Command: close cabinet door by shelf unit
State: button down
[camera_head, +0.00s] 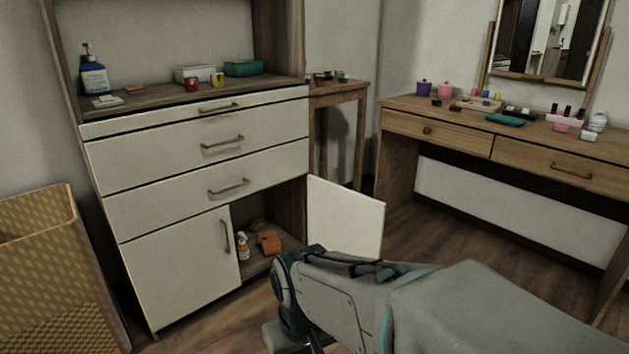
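The shelf unit (285,140) has a white cabinet with drawers above and two lower doors. Its lower right cabinet door (346,220) stands open, swung outward to the right from the right side of the unit. The lower left door (185,268) is shut. The open compartment (256,262) shows a small white and orange bottle (243,246) and an orange item (269,242). My arm reaches in from the lower right, in front of the open door and overlapping its lower edge in the picture. My gripper's fingers are out of view below the frame.
A woven basket (40,225) stands at the left. A wooden vanity (455,140) with a mirror and small items stands at the right, with a small wooden table (345,95) behind. Wood floor (435,215) shows between the open door and the vanity.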

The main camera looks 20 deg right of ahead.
aim_at(341, 219)
jog(key=z, duration=0.7)
jog(key=i, duration=1.05)
jog(key=z, duration=0.75)
jog(key=i, duration=1.15)
jog(key=u, duration=0.2)
